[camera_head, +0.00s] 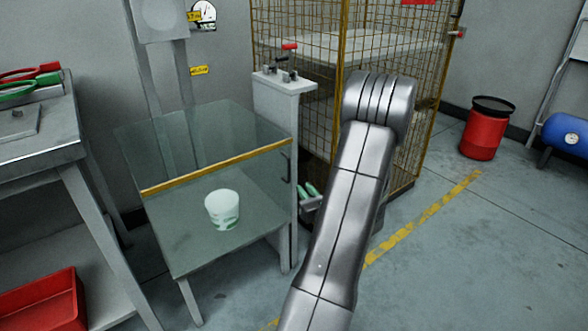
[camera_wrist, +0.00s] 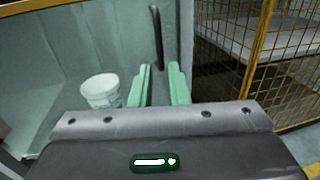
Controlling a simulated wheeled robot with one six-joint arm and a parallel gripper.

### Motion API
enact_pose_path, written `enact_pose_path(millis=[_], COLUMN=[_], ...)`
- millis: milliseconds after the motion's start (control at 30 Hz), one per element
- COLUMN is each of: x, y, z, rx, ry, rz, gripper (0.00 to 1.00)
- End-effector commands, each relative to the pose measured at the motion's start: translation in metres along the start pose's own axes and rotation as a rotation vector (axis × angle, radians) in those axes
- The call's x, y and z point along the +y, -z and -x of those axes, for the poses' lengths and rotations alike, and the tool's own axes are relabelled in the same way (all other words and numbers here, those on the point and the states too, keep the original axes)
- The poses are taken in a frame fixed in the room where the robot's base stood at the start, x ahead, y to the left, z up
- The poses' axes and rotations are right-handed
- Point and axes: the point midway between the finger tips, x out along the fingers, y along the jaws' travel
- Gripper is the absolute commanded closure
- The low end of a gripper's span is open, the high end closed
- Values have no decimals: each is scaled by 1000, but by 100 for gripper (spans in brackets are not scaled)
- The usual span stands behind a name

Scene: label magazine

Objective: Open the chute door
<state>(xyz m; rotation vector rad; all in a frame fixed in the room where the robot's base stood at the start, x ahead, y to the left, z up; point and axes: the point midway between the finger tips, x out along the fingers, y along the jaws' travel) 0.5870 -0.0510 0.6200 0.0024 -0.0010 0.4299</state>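The chute (camera_head: 185,285) is a grey stand with a see-through, greenish glass panel as its door (camera_head: 165,225), which has a yellow strip across it. A dark upright handle (camera_head: 287,167) is at the panel's right side; it also shows in the wrist view (camera_wrist: 157,38). The door looks shut, though its edges are hard to make out. My gripper (camera_head: 308,196) is to the right of the chute, low and partly hidden by my arm. In the wrist view its two green fingers (camera_wrist: 160,86) are apart and empty, with the handle beyond and above them, not between them.
A white cup-like bucket (camera_head: 222,209) shows through the glass, also in the wrist view (camera_wrist: 101,91). A yellow wire cage (camera_head: 300,35) stands close behind and right. A workbench (camera_head: 60,140) is at left. Floor (camera_head: 450,270) at right is free.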

Motion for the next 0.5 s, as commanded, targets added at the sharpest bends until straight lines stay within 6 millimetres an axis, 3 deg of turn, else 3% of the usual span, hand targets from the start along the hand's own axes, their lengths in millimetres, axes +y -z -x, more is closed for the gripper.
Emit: enact_pose_path(millis=[300,500], x=[2,1], y=[2,2], z=[-69,-102], rx=[-2,-1], ry=[-6,-4], rz=[3,2], gripper=[85,85])
